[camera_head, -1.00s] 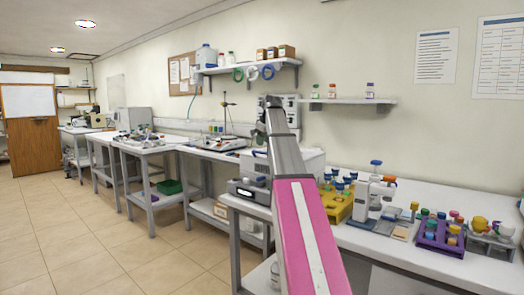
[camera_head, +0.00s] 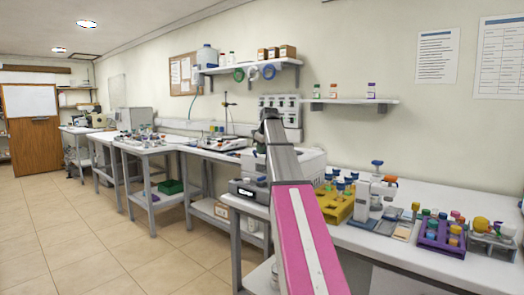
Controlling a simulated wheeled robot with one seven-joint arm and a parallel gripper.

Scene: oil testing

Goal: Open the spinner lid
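A white and dark-grey bench device with a small front display (camera_head: 248,191), which looks like the spinner, stands on the near bench. My pink and grey arm crosses in front of it and hides its middle. Part of its pale body (camera_head: 312,165) shows to the right of the arm. I cannot tell how its lid stands. My arm reaches up and away, and its far visible end is a grey joint above and behind the device's front. My gripper's fingers do not show; they are hidden behind the arm.
A yellow rack (camera_head: 335,205) with blue-capped bottles stands right of the device. A white dispenser with a blue knob (camera_head: 376,190) and a purple rack (camera_head: 436,238) are further right. A wall panel (camera_head: 288,107) and a shelf (camera_head: 350,101) are behind. The floor at left is clear.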

